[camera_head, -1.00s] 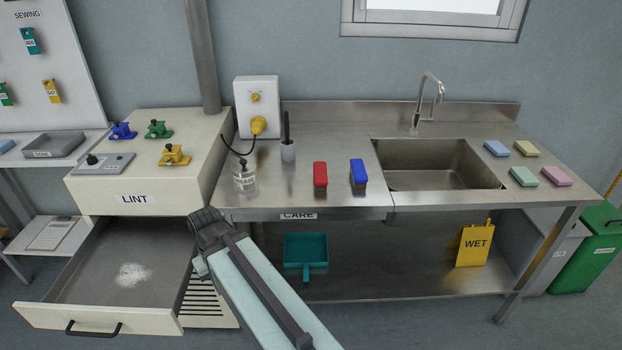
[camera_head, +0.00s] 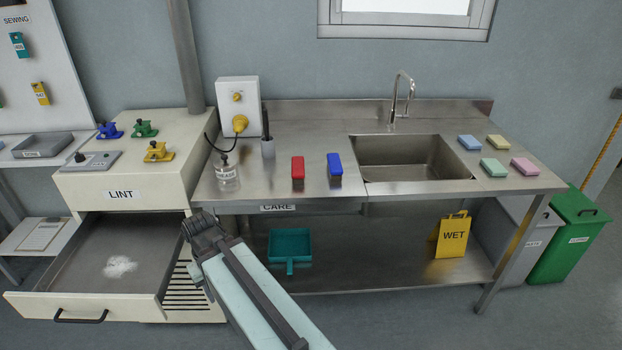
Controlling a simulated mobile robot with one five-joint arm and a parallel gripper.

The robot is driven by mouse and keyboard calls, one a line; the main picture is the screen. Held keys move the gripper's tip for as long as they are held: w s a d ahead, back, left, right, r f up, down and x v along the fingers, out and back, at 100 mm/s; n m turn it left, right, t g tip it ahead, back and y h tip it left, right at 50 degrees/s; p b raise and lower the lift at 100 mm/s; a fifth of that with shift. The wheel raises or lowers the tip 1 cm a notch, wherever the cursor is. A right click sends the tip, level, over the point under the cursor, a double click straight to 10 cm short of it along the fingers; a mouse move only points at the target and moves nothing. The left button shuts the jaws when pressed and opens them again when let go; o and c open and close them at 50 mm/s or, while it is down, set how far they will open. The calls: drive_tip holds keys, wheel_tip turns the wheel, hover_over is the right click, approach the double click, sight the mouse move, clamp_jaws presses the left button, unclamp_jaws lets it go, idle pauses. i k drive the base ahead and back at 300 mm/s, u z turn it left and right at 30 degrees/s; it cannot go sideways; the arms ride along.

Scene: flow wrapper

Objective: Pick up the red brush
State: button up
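The red brush (camera_head: 298,170) stands on the steel counter (camera_head: 316,142) near its front edge, with dark bristles below its red top. A blue brush (camera_head: 335,165) stands just right of it. My arm reaches up from the bottom of the view and ends at a dark wrist part, left of and lower than the red brush, in front of the counter's left front edge. The fingers of my gripper cannot be made out. Nothing touches the red brush.
A clear labelled bottle (camera_head: 228,175) and a grey holder (camera_head: 268,149) with a dark handle stand left of the brushes. The sink (camera_head: 405,160) is to the right. An open lint drawer (camera_head: 60,298) juts out at lower left. A teal dustpan (camera_head: 290,246) is on the lower shelf.

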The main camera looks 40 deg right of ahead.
sight(297, 167)
drive_tip(key=u, duration=0.05)
drive_tip(key=k, duration=0.25)
drive_tip(key=u, duration=2.05)
drive_tip(key=k, duration=0.75)
drive_tip(key=z, duration=1.5)
drive_tip(key=i, duration=1.05)
